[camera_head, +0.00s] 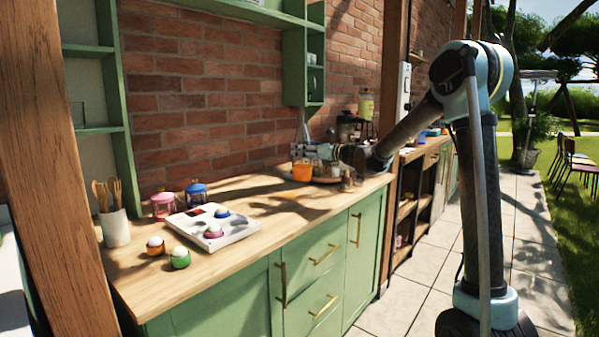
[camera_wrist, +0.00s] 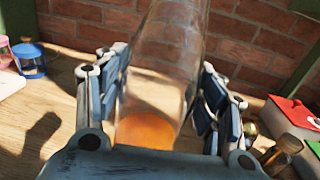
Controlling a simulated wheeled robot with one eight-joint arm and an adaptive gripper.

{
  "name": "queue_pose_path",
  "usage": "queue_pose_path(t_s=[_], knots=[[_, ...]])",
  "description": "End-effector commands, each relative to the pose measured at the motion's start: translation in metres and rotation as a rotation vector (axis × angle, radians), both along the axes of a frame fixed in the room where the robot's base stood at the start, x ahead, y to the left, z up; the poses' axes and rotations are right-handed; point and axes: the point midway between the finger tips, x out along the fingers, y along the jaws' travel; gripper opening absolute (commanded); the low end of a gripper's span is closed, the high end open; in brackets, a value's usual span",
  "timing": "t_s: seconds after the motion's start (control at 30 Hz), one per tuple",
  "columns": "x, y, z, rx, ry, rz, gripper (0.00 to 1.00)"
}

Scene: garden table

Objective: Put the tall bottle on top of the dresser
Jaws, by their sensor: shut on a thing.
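The tall bottle (camera_wrist: 172,50) is clear glass and stands between the two fingers of my gripper (camera_wrist: 163,85) in the wrist view. My gripper is shut on it. Orange shows at the bottle's near end; I cannot tell if it is contents or something behind. In the head view my gripper (camera_head: 318,152) is over the far end of the green dresser's wooden top (camera_head: 275,200). The bottle is hard to make out there, and I cannot tell whether its base touches anything.
An orange item (camera_head: 302,172) and small jars (camera_head: 347,181) are close under my gripper. A white tray (camera_head: 240,231), pink lantern (camera_head: 163,205), blue lantern (camera_head: 196,194), utensil pot (camera_head: 115,228) and small cups stand on the left. The front middle of the top is clear.

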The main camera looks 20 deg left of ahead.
Motion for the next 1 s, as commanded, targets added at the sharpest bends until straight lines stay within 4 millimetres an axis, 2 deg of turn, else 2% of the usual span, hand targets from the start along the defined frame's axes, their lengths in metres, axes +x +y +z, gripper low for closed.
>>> queue_pose_path(t_s=[0.1, 0.37, 0.6, 0.97, 1.0], knots=[[0.000, 0.000, -0.012, 0.001, 0.000, 0.000, 0.13], [0.000, 0.000, -0.027, 0.001, 0.000, 0.000, 0.13], [0.000, 0.000, -0.055, 0.001, 0.000, -0.001, 0.13], [0.000, -0.001, -0.059, 0.001, 0.000, -0.001, 0.13], [0.000, -0.001, -0.060, 0.000, 0.000, -0.001, 0.70]])
